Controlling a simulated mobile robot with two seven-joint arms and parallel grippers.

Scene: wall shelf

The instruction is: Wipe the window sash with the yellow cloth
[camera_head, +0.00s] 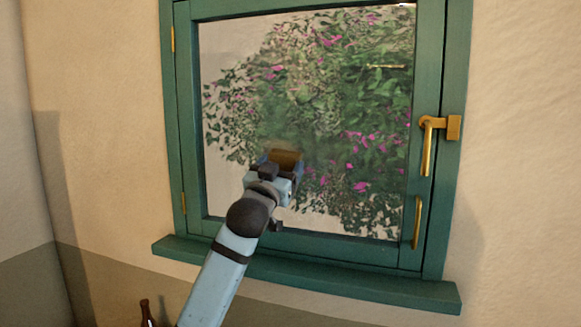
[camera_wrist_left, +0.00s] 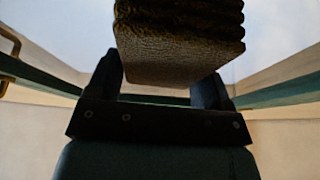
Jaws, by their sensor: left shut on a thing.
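The window sash (camera_head: 186,120) is a green frame around a glass pane, with pink flowers and leaves seen through it. My left gripper (camera_head: 277,170) is in front of the lower middle of the pane. It is shut on the yellow cloth (camera_head: 286,157), which looks brownish and shaded. In the left wrist view the folded cloth (camera_wrist_left: 180,55) sits between the two dark fingers (camera_wrist_left: 160,85). I cannot tell whether the cloth touches the glass.
A brass handle (camera_head: 427,150) and a brass pull (camera_head: 417,222) are on the right side of the window. A green sill (camera_head: 330,283) juts out below. The wall beside the window is bare.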

